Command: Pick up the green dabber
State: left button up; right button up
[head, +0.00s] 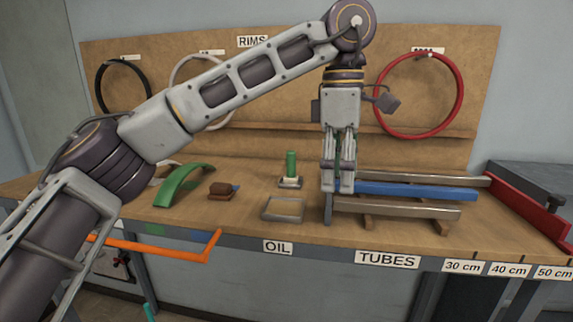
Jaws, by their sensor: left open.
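The green dabber (291,164) stands upright on a small pale base (290,183) in the middle of the workbench. My left gripper (338,184) points down just to the right of the dabber in the picture, apart from it. It is open, with no object seen in it. It overlaps the left ends of the blue tube and the grey tubes in the picture; I cannot tell whether it touches them. My right gripper is out of view.
A shallow tray (270,216) lies at the front, by the OIL label. A blue tube (420,191) and grey tubes (410,209) lie on the right. A brown block (220,195) and a green curved fender (170,192) are on the left. A red rim (460,100) hangs behind.

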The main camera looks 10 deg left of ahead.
aim_at(290, 178)
jog(key=i+j, duration=0.3)
jog(key=i, duration=0.2)
jog(key=i+j, duration=0.3)
jog(key=i, duration=0.2)
